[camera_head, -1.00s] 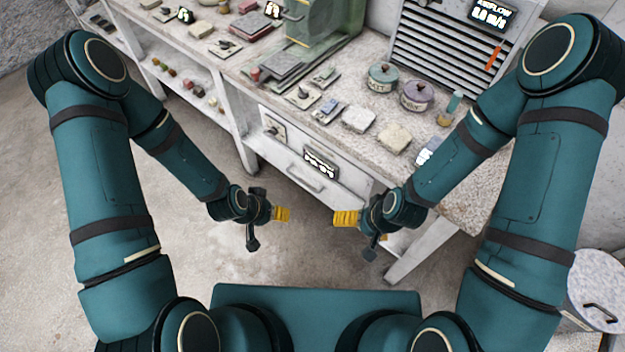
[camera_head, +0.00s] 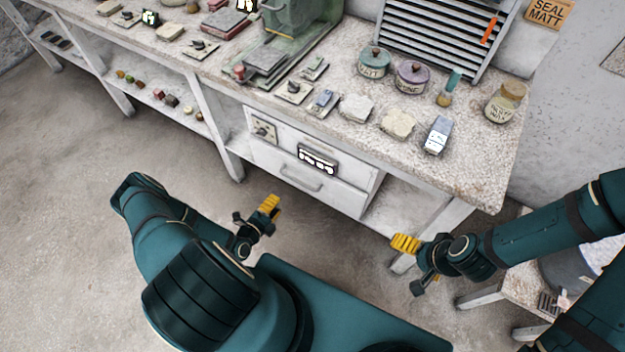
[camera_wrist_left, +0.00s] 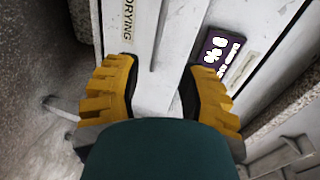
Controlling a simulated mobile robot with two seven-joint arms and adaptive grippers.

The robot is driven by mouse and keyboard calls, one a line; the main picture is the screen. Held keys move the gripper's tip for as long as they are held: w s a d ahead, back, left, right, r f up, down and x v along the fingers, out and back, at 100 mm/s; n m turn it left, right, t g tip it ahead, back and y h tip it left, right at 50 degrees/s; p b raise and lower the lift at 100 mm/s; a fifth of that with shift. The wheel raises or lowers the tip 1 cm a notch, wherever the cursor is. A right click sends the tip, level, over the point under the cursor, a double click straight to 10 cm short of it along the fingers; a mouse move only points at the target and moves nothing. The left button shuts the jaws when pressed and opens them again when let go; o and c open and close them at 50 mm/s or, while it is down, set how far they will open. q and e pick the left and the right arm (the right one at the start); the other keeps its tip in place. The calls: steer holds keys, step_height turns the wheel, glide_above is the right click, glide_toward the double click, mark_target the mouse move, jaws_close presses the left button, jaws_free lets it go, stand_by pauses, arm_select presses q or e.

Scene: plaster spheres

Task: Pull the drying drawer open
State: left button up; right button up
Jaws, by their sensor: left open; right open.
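The drying drawer (camera_head: 307,188) is a white front low in the workbench and looks shut. Its bar handle (camera_head: 299,178) shows below a dark display. In the left wrist view the drawer front (camera_wrist_left: 150,95) carries a "DRYING" label (camera_wrist_left: 128,14), beside the pale handle bar (camera_wrist_left: 166,40). My left gripper (camera_head: 270,206) is open and empty, left of and below the handle in the head view. In the left wrist view its yellow fingers (camera_wrist_left: 158,88) frame the drawer front; contact cannot be told. My right gripper (camera_head: 405,243) is open, away from the drawer, below the bench's right part.
A display (camera_head: 318,158) and a dial plate (camera_head: 264,130) sit on the cabinet front above the handle. The benchtop (camera_head: 470,165) holds lidded jars (camera_head: 411,77), pale blocks (camera_head: 397,123) and a green machine (camera_head: 290,30). A bench leg (camera_head: 432,232) stands near my right gripper. Floor at left is clear.

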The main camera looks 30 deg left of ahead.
mark_target(296, 180)
arm_select(q)
steer(key=b+x, duration=0.3)
steer(key=x, duration=1)
steer(key=shift+w+f, duration=0.2)
steer(key=shift+w, duration=0.1)
jaws_close()
